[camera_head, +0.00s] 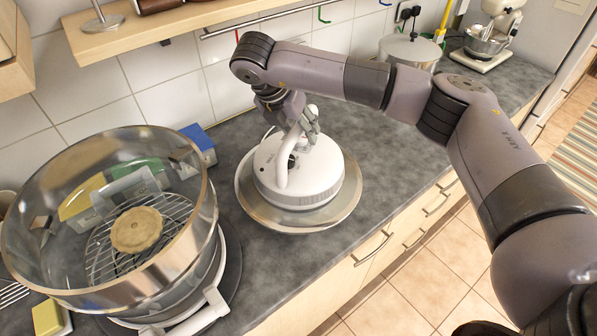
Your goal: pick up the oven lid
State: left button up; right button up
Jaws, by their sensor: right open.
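The oven lid (325,181) is a white round unit with a raised white handle and a wide clear rim, lying on the grey counter in the middle of the view. My right gripper (308,128) points down at the top of the lid's handle (281,165). Its jaws are open, close to the handle; I cannot tell whether they touch it. The gripper hides part of the handle. The oven's glass bowl (196,222) stands open at the left, with a pie (136,230) on a wire rack inside. My left gripper is not in view.
A blue box (199,143) stands behind the bowl, and a yellow-and-white sponge (50,318) lies at bottom left. A wooden shelf (165,27) and a rail are above. A lidded pot (410,50) and a mixer (487,40) stand further back. The counter right of the lid is clear.

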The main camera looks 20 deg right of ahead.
dwell(0.4)
grip_shut()
dwell(0.4)
dwell(0.5)
jog(key=shift+r, duration=0.15)
jog(key=shift+w, duration=0.15)
